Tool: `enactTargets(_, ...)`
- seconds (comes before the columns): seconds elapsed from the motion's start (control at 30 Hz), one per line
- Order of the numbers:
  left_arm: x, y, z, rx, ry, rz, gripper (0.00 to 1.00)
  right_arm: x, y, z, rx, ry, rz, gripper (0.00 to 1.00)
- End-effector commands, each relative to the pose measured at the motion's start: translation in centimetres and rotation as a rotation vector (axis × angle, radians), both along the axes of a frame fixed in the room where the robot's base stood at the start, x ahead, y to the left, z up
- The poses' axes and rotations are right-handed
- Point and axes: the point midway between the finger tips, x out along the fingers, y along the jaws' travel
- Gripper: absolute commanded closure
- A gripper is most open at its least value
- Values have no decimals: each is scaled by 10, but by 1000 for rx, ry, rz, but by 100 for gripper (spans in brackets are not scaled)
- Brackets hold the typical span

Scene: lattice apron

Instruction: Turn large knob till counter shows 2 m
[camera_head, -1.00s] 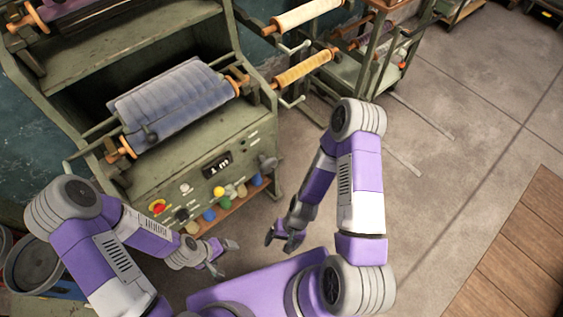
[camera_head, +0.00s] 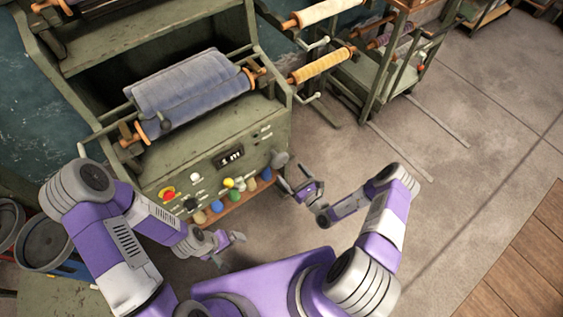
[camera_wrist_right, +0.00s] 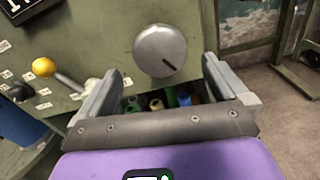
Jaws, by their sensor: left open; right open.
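The large knob (camera_head: 279,159) is a round grey disc at the right end of the green machine's front panel. In the right wrist view the large knob (camera_wrist_right: 159,50) faces me, with a dark mark pointing to the lower right. My right gripper (camera_head: 299,184) is open just in front of the knob, and its fingers (camera_wrist_right: 158,85) stand apart below it, not around it. The counter (camera_head: 229,156) reads "1 m". My left gripper (camera_head: 232,248) is open and empty in front of the panel's lower left.
A lever with a yellow ball (camera_wrist_right: 43,67) sits left of the knob. A red button (camera_head: 168,193) is on the panel's left. A blue fabric roll (camera_head: 190,90) lies on top. A rack with rolls (camera_head: 380,70) stands at the right. The floor at right is clear.

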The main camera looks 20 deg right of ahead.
Motion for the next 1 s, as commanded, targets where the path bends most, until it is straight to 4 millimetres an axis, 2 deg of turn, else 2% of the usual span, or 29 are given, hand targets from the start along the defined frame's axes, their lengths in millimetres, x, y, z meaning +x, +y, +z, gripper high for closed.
enactTargets(0.4,0,0,-17,0,0,0,0,57,21,-1,-1,-3,3,0)
enactTargets(0.57,0,0,-19,0,0,0,0,66,25,0,0,-1,3,0)
enactTargets(0.8,0,0,-19,0,0,0,0,67,25,1,1,-1,3,0)
enactTargets(0.83,0,0,-19,0,0,0,0,67,25,1,1,-1,3,2)
enactTargets(1.0,0,0,-19,0,0,0,0,67,25,1,1,0,3,28)
